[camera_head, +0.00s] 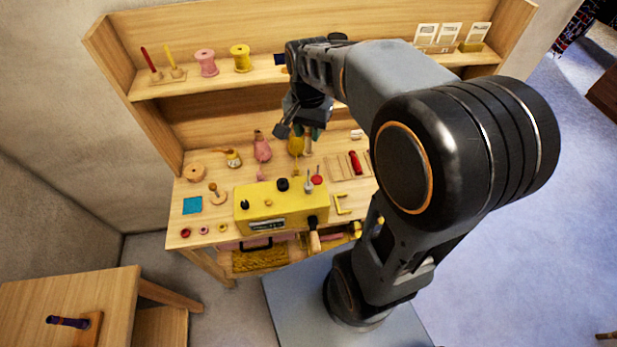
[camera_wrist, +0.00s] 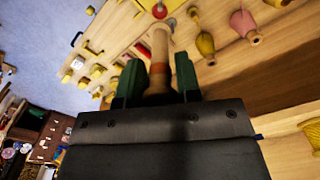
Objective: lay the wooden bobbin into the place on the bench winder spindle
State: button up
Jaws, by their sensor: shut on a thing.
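The wooden bobbin (camera_wrist: 160,50) is a pale wood cylinder with an orange band. My gripper (camera_wrist: 158,80) is shut on it with its green fingertips, and the bobbin points away from the palm. In the head view my gripper (camera_head: 303,128) is above the back part of the workbench, and the bobbin (camera_head: 309,145) shows only in small part. A yellow box-shaped machine (camera_head: 265,212), which seems to be the bench winder, stands at the bench front with knobs and a thin metal spindle (camera_head: 308,185) on top. The bobbin is apart from it.
A pink bottle-shaped thing (camera_head: 262,148) and a yellow one (camera_head: 296,145) stand close to my gripper. A red disc (camera_head: 317,180) lies beside the spindle. A shelf (camera_head: 220,78) with pink and yellow spools runs above. A blue square (camera_head: 192,205) lies at the bench left.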

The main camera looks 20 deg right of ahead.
jog(key=shift+f, duration=0.1)
jog(key=b, duration=0.4)
send_near(308, 170)
dwell(0.5)
jog(key=shift+f+b, duration=0.2)
jog(key=shift+b, duration=0.2)
jog(key=shift+f+b, duration=2.35)
jog(key=shift+f, duration=0.8)
jog(key=shift+f, duration=0.2)
jog(key=shift+f+b, duration=1.15)
jog(key=shift+f, duration=0.15)
jog(key=o, duration=1)
